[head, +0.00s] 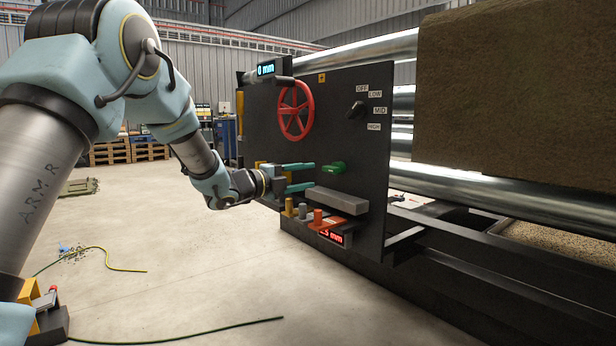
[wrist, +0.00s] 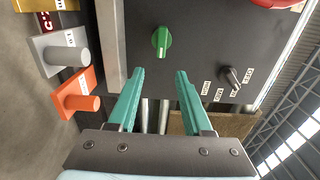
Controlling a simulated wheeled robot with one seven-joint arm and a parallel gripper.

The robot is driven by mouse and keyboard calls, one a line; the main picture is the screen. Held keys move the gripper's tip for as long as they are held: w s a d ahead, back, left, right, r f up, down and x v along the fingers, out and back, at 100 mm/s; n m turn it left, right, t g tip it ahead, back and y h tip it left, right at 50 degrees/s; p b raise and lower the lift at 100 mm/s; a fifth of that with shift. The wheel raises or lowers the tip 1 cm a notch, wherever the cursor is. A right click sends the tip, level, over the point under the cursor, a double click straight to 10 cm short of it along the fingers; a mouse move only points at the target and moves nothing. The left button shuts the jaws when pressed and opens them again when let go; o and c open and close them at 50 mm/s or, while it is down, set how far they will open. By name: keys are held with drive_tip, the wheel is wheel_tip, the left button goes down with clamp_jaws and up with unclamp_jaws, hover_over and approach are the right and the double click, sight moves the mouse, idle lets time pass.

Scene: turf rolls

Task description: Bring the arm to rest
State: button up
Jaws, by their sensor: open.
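My arm reaches in from the left of the head view. My gripper (head: 312,176) is at the front of a black control panel (head: 345,82), its two teal fingers pointing at it. The fingers are spread with nothing between them; they also show apart in the wrist view (wrist: 160,76). A green knob (head: 333,168) lies just beyond the fingertips, and it shows ahead of the gap in the wrist view (wrist: 161,41). I cannot tell whether a fingertip touches the panel.
The panel carries a red handwheel (head: 295,108), a black selector (head: 356,109) and a grey bar (head: 337,200). Grey (wrist: 62,52) and orange (wrist: 78,96) tabs with pegs stick out below. A turf block (head: 520,90) rests by steel rollers at right. Floor at left is mostly clear.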

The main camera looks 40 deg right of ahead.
idle(0.3)
drive_tip(key=w+a+f+n+t+y, duration=0.2)
drive_tip(key=w+a+n+t+y, duration=0.15)
drive_tip(key=w+a+n, duration=0.35)
drive_tip(key=w+a+f+n+t+y, duration=0.2)
drive_tip(key=w+a+n+t, duration=0.35)
drive_tip(key=a, duration=0.35)
drive_tip(key=w+a+f+n+y, duration=0.1)
drive_tip(key=a+f+n+y, duration=0.2)
drive_tip(key=a, duration=0.6)
drive_tip(key=w+a+f+n+y, duration=0.25)
drive_tip(key=a+n, duration=0.25)
drive_tip(key=a, duration=0.3)
drive_tip(key=s+a+f+n+g+y, duration=0.1)
drive_tip(key=s+a+f+n+y, duration=0.2)
drive_tip(key=a, duration=0.5)
drive_tip(key=s+a+f+n+y, duration=0.2)
drive_tip(key=s+a+n, duration=0.25)
drive_tip(key=a, duration=0.35)
drive_tip(key=s+a+f+n+g+y+p, duration=0.1)
drive_tip(key=s+a+n+g, duration=0.3)
drive_tip(key=s, duration=0.4)
drive_tip(key=s+a+f+n+g+y+p, duration=0.1)
drive_tip(key=s+a+f+n+g, duration=0.1)
drive_tip(key=s+a+n, duration=0.35)
wheel_tip(320, 180, up, 38)
drive_tip(key=s+m+p, duration=0.2)
drive_tip(key=p, duration=3.5)
drive_tip(key=shift+t, duration=0.3)
